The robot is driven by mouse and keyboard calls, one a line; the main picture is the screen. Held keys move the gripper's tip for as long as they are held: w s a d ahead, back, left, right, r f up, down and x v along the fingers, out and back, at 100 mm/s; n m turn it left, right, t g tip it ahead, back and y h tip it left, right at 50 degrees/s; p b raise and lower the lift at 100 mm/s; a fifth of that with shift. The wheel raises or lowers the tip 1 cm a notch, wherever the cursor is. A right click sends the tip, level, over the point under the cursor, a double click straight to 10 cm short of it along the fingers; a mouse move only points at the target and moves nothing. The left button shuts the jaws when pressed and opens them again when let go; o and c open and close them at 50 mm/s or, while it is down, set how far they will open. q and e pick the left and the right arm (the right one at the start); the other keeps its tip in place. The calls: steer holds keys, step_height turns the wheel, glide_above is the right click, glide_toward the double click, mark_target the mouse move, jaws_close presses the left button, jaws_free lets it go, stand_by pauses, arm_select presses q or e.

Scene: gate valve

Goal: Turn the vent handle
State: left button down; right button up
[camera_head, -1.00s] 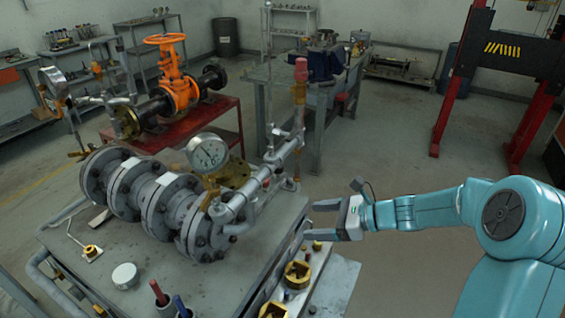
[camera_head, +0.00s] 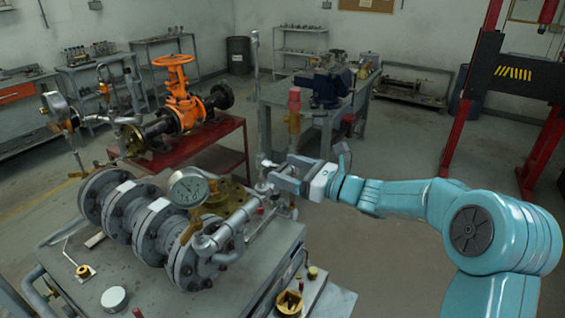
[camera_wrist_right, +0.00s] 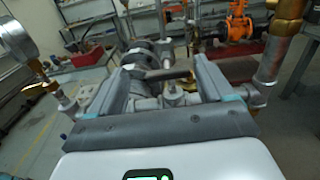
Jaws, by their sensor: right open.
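My right gripper (camera_head: 278,168) is open and reaches in from the right to the end of the grey pipe (camera_head: 237,219) on the valve assembly. In the right wrist view, a small dark lever (camera_wrist_right: 168,75), which looks like the vent handle, lies crosswise between the spread fingers (camera_wrist_right: 162,82). The lever sits above a grey pipe fitting (camera_wrist_right: 176,96). I cannot tell whether either finger touches it. In the head view the gripper hides most of this spot. My left gripper is not in view.
A pressure gauge (camera_head: 188,187) and bolted grey flanges (camera_head: 160,235) stand left of the gripper. A vertical brass fitting with a red top (camera_head: 294,98) rises just behind it. An orange handwheel valve (camera_head: 180,88) stands on a red table further back. Floor at right is clear.

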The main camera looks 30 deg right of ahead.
mark_target(284, 169)
steer(key=w, duration=0.1)
steer(key=w+f, duration=0.1)
steer(key=w, duration=0.1)
steer(key=shift+w+a, duration=0.15)
steer(key=shift+a, duration=0.05)
steer(key=shift+a+r, duration=0.1)
steer(key=shift+a, duration=0.05)
steer(key=shift+s+a+r, duration=0.1)
steer(key=shift+s+r, duration=0.1)
steer(key=shift+s, duration=0.25)
steer(key=shift+s+r, duration=0.1)
steer(key=shift+s, duration=0.1)
steer(key=shift+c, duration=0.3)
steer(key=shift+w+d+f, duration=0.25)
steer(key=shift+w+d, duration=0.05)
steer(key=c, duration=1)
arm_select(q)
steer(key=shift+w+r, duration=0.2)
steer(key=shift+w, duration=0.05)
arm_select(e)
steer(key=shift+a, duration=0.15)
